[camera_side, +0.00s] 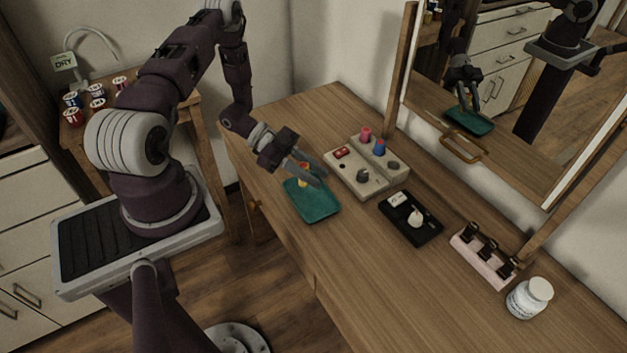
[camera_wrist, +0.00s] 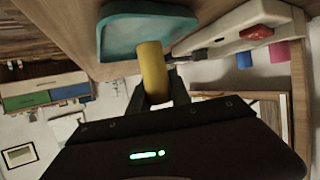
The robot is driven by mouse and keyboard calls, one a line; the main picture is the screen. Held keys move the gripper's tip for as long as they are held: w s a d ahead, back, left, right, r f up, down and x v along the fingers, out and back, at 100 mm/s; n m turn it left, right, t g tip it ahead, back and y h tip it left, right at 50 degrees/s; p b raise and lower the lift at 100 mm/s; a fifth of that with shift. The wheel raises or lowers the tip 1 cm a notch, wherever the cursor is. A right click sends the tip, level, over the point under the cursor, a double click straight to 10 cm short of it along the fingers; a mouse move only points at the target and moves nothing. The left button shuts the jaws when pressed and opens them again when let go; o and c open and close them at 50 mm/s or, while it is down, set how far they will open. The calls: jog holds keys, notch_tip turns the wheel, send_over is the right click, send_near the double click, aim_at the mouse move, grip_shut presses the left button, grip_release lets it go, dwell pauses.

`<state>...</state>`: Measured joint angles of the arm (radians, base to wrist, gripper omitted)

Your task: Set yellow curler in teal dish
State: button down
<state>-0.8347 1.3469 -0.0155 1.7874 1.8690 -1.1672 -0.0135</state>
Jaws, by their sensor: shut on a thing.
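The yellow curler (camera_wrist: 153,72) is between the fingers of my gripper (camera_wrist: 157,88) in the wrist view, with its far end in front of the teal dish. A small yellow part of the curler (camera_side: 302,183) shows in the side view, partly hidden by the fingers. My gripper (camera_side: 312,178) is shut on it over the far part of the teal dish (camera_side: 316,207). The dish lies on the wooden table near its left front edge and also shows in the wrist view (camera_wrist: 120,40). I cannot tell whether the curler touches the dish.
A beige holder (camera_side: 342,174) with red and blue pieces stands right of the dish. A mirror (camera_side: 500,110) stands behind.

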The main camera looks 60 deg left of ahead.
jog(key=shift+f, duration=0.9)
jog(key=c, duration=1.2)
grip_release()
jog(key=shift+f, duration=0.15)
